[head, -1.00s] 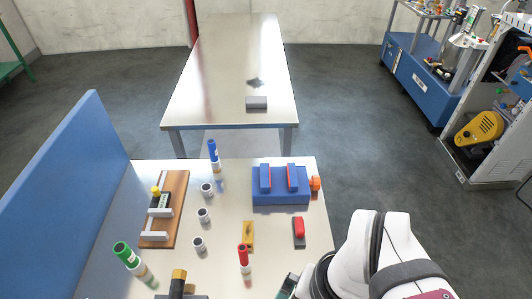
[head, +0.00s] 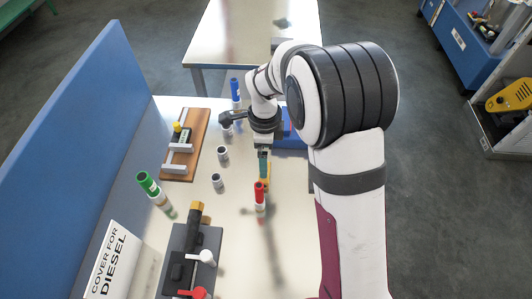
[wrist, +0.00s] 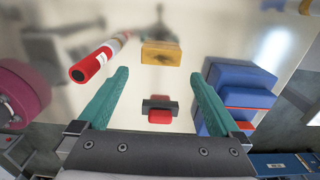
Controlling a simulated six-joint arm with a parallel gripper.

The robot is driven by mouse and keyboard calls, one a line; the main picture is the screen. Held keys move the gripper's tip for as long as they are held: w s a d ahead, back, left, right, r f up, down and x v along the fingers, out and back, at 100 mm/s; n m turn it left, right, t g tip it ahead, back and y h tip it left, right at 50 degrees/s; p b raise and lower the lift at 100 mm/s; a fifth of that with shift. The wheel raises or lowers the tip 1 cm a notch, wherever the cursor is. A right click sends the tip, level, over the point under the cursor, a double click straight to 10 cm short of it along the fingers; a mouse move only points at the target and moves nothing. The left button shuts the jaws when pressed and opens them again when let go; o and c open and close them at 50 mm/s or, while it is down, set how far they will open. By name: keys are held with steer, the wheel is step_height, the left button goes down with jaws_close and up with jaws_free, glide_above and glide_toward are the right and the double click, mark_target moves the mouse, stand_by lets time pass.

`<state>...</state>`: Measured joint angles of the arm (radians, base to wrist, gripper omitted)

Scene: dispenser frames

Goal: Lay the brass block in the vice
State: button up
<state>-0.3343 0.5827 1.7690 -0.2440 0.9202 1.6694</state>
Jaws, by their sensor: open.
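The brass block (wrist: 161,53) lies on the table, top centre in the wrist view, beyond my fingertips and in no contact that I can make out. In the head view the block (head: 265,184) is mostly hidden behind my gripper and a red-capped marker. My gripper (wrist: 161,75) is open and empty, its two teal fingers spread wide. In the head view my gripper (head: 264,170) points down over the block's area. The blue vice (wrist: 236,88) is to the right in the wrist view. In the head view the vice (head: 291,140) is largely hidden by my arm.
The red-capped marker (head: 260,195) stands close to the block and my gripper. A red-and-black object (wrist: 160,112) lies between my fingers' outlines in the wrist view.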

step_height(320, 180, down, 9)
steer(key=shift+w+a+f, duration=0.1)
steer(key=shift+c, duration=0.3)
